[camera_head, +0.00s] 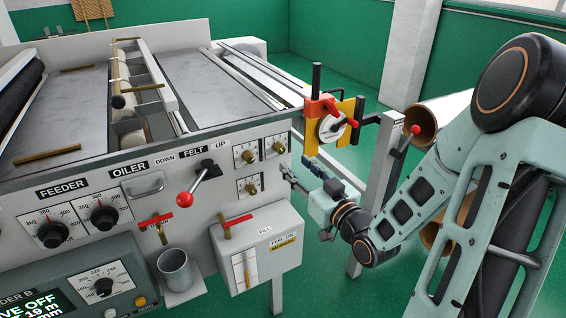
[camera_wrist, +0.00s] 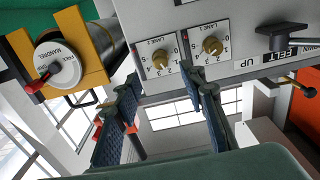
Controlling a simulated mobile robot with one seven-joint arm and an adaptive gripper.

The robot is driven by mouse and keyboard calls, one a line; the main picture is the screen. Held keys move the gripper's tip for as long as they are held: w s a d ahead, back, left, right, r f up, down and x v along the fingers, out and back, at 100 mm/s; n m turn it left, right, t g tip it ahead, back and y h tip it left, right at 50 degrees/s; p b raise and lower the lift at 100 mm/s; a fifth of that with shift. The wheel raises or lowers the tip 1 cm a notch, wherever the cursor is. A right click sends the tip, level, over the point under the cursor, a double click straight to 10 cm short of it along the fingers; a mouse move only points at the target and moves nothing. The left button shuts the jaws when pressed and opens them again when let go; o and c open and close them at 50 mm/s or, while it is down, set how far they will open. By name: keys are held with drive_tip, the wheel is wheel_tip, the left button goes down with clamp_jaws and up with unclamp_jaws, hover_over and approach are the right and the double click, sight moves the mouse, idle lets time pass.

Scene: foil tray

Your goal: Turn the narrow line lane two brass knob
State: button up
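Two brass lane knobs show side by side on white scale plates in the wrist view, which looks upside down: one at left (camera_wrist: 160,61), one at right (camera_wrist: 212,45). In the head view these look like the upper right knob (camera_head: 279,147) and upper left knob (camera_head: 248,156), with a third knob (camera_head: 251,189) below. My gripper (camera_wrist: 163,76) is open and empty, its fingertips either side of the line toward the left wrist-view knob, seemingly short of it. In the head view my gripper (camera_head: 287,171) is just below the upper right knob.
A red-knobbed felt lever (camera_head: 194,187) projects left of the plates. The yellow mandrel block (camera_head: 334,122) with its red handle stands right of the panel, close to my arm.

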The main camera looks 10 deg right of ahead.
sight(282, 152)
drive_tip(key=x, duration=0.8)
drive_tip(key=shift+c, duration=0.4)
drive_tip(key=shift+s, duration=0.1)
clamp_jaws()
